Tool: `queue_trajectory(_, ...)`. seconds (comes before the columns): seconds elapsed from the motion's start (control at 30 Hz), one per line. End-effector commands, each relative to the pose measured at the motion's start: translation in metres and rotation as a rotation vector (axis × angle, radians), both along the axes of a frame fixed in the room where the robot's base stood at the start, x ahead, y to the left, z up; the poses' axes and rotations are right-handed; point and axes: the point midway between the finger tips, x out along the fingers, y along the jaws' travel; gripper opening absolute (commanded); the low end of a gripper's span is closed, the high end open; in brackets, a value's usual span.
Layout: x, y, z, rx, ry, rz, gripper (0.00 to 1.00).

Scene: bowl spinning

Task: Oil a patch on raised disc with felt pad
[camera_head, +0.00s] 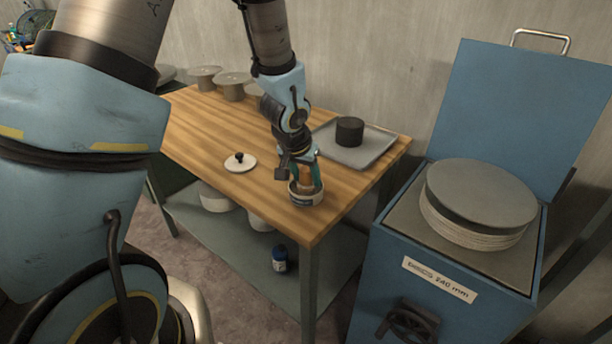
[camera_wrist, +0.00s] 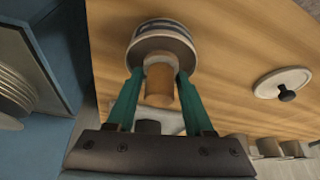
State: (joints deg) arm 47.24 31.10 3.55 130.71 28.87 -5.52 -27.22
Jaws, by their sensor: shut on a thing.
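My gripper (camera_head: 304,180) is over the front part of the wooden table, its teal fingers closed on a tan cylindrical handle (camera_wrist: 160,84), which I take to be the felt pad's. The handle stands over a round, pale-rimmed tin (camera_head: 306,199) with a dark band. The tin also shows in the wrist view (camera_wrist: 162,34). The felt face is hidden, so I cannot tell whether it touches the tin's contents. A grey disc (camera_head: 481,190) lies on top of a stack of paler discs (camera_head: 470,234) in the open blue cabinet at the right.
A pale lid with a black knob (camera_head: 240,162) lies left of the tin. A grey tray (camera_head: 378,152) holding a dark cylinder (camera_head: 349,131) is at the table's right. The cabinet's raised lid (camera_head: 520,110) stands behind the discs; a handwheel (camera_head: 408,322) is on its front.

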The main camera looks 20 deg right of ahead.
Motion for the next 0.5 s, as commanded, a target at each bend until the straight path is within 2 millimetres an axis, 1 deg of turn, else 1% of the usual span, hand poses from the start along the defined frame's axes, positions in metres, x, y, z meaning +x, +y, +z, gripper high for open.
queue_trajectory(0.17, -0.001, 0.001, -0.002, 0.003, 0.003, 0.0, 0.0)
queue_trajectory(0.27, -0.001, 0.001, 0.001, 0.003, 0.002, -0.001, 0.0)
queue_trajectory(0.5, 0.0, 0.001, 0.019, 0.002, 0.002, -0.001, 0.0)
